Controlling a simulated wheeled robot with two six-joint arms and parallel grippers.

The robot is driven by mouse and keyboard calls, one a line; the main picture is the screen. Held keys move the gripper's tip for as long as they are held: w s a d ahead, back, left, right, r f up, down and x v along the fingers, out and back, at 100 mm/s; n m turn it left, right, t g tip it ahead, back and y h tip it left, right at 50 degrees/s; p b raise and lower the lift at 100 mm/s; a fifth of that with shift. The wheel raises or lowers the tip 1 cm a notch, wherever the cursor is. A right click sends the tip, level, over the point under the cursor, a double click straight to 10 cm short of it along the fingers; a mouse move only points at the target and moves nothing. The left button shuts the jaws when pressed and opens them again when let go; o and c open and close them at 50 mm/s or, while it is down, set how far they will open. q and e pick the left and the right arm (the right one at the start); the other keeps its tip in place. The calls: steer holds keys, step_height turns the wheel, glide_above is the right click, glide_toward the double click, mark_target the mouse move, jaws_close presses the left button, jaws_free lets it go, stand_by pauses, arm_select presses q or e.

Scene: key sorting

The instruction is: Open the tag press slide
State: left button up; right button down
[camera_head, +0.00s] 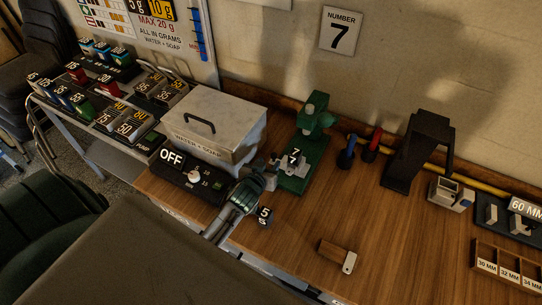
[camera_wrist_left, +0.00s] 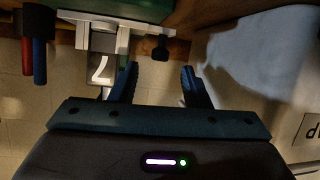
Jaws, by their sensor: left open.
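The green tag press (camera_head: 300,175) stands on the wooden bench against the wall. Its pale grey slide (camera_head: 293,166) carries a dark tag marked 7, which also shows in the left wrist view (camera_wrist_left: 100,68). A small black knob (camera_wrist_left: 160,46) sticks out beside the slide in the left wrist view. My left gripper (camera_head: 267,170) is just left of the press in the head view. In the left wrist view its two fingers (camera_wrist_left: 160,84) are spread, with the knob just beyond the gap between them. Nothing is held. My right gripper is not in view.
A grey lidded box (camera_head: 215,120) and a dark unit reading OFF (camera_head: 185,180) stand left of the press. A small dark block marked 5 (camera_head: 264,217) and a wooden-handled key tag (camera_head: 337,256) lie in front. Blue (camera_head: 347,152) and red (camera_head: 372,146) tools stand right.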

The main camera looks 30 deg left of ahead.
arm_select(q)
steer(key=p+v, duration=0.2)
steer(key=v, duration=0.5)
steer(key=shift+s, duration=0.35)
steer(key=shift+r, duration=0.1)
